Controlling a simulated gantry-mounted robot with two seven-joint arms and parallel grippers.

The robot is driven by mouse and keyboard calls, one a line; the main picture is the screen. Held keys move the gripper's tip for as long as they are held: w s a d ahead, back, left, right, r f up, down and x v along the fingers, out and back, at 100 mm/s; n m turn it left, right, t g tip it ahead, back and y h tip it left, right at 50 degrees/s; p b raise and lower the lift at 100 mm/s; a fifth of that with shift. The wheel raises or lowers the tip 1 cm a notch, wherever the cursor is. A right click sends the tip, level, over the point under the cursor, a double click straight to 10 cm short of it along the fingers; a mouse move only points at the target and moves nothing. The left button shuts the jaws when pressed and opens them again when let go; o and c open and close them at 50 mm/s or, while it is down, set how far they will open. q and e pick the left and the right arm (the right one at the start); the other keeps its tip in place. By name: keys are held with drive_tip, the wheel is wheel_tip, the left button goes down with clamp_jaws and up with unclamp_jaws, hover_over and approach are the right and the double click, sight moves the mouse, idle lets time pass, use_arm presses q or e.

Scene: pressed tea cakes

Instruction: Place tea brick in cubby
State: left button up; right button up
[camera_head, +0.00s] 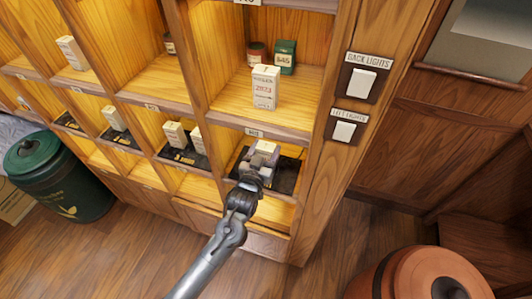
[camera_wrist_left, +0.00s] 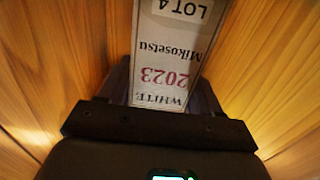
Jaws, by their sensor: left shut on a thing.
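My left gripper (camera_head: 258,164) reaches into the lower right cubby (camera_head: 284,178) of the wooden shelf and is shut on a white tea brick (camera_head: 267,147). In the left wrist view the brick (camera_wrist_left: 172,50) fills the middle between the fingers, with "LOT 4", "Mikosetsu", "2023" and "WHITE" readable upside down. Wooden cubby walls rise on both sides of it. A dark mat lies on the cubby floor under the gripper. Whether the brick touches the mat is hidden. My right gripper is not in view.
Another white brick marked 2023 (camera_head: 265,90) stands at the shelf edge just above, near a green tin (camera_head: 285,57). More bricks (camera_head: 175,134) stand in cubbies to the left. Light switches (camera_head: 361,82) are on the right post. A green canister (camera_head: 62,175) stands left.

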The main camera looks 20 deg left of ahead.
use_arm(q)
drive_tip(key=shift+w+f, duration=0.1)
drive_tip(key=shift+f, duration=0.45)
drive_tip(key=shift+w+r, duration=0.1)
drive_tip(key=shift+f, duration=0.65)
drive_tip(key=o, duration=1.1)
drive_tip(key=shift+o, duration=0.2)
